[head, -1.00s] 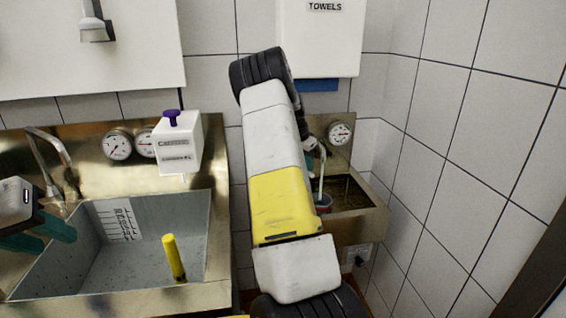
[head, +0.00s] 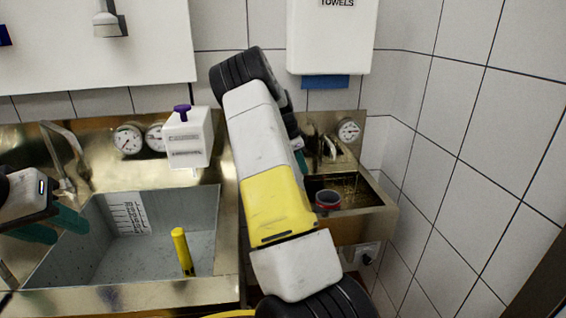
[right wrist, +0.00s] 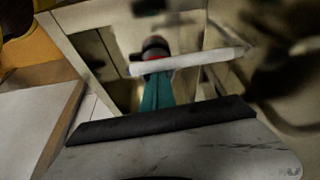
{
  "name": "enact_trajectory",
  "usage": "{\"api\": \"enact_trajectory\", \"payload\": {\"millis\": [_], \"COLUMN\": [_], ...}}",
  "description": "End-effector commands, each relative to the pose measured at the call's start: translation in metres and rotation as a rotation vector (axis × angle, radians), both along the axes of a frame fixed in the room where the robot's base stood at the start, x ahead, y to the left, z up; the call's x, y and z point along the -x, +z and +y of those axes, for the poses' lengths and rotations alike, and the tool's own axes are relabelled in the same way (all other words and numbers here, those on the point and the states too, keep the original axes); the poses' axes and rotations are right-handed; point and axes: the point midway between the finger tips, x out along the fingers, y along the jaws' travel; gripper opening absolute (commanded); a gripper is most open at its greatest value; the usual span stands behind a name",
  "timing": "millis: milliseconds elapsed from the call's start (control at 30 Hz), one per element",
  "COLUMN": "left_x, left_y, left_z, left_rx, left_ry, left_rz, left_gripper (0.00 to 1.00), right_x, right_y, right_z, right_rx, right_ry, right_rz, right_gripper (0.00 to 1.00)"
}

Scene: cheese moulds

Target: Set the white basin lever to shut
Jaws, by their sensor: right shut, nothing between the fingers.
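The small steel basin (head: 385,208) stands at the right against the wall. At its tap I see a pale, narrow lever-like part (head: 331,148); its exact setting is hard to read. In the right wrist view a white bar (right wrist: 200,61) lies across the picture just beyond the teal fingertips; I cannot tell whether they touch it. My right gripper (right wrist: 157,92) is shut and empty. In the head view only a sliver of its teal finger (head: 300,160) shows behind my arm. My left gripper (head: 70,236) is open and empty over the big sink's left side.
A red-rimmed cup (head: 328,199) is in the small basin. The big sink (head: 212,235) holds a yellow cylinder (head: 182,250). A white box with a purple knob (head: 187,140), gauges (head: 127,139) and a towel dispenser (head: 328,45) are on the wall. The tiled wall closes the right side.

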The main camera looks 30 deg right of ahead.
Motion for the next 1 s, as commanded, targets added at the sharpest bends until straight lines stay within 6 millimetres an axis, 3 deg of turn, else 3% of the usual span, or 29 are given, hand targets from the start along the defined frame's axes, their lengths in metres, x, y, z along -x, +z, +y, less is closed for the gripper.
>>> {"api": "enact_trajectory", "payload": {"millis": [633,767,1000], "left_x": [0.000,0.000,0.000], "left_y": [0.000,0.000,0.000], "left_z": [0.000,0.000,0.000], "left_rx": [0.000,0.000,0.000], "left_ry": [0.000,0.000,0.000], "left_rz": [0.000,0.000,0.000], "left_gripper": [0.36,0.36,0.36], "right_x": [-0.002,-0.003,-0.006], "right_y": [0.002,0.014,0.053], "right_z": [0.006,0.010,0.023], "right_rx": [-0.002,-0.001,-0.001], "right_ry": [0.004,0.004,0.003], "right_rz": [-0.001,-0.003,-0.002], "right_gripper": [0.00,0.00,0.00]}}
